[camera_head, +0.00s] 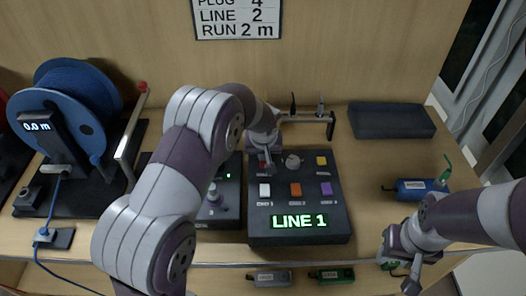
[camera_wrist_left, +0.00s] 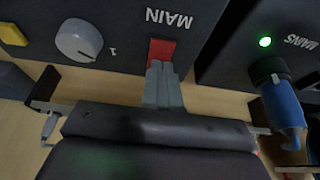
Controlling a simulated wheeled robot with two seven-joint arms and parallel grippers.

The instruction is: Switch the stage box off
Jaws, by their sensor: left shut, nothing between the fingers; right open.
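The stage box (camera_head: 340,222) is a dark box at the middle of the table. Its lit green display (camera_head: 299,221) reads LINE 1. It has several coloured buttons and a grey knob (camera_head: 293,161), which also shows in the left wrist view (camera_wrist_left: 78,40). The red switch (camera_wrist_left: 160,50) marked MAIN is by the box's edge in the left wrist view. My left gripper (camera_wrist_left: 163,72) is shut and empty, its fingertips at the red switch, overlapping its lower part; contact is not certain. In the head view it is at the box's back left (camera_head: 266,164). My right gripper (camera_head: 398,274) is open and empty at the front right.
A box marked MAINS (camera_wrist_left: 235,50) with a green light stands beside the stage box. A blue cable reel (camera_head: 75,100) reading 0.0 m stands left. A blue connector (camera_head: 414,188) lies right; a grey (camera_head: 270,278) and a green connector (camera_head: 332,276) lie in front. A dark block (camera_head: 392,121) is behind.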

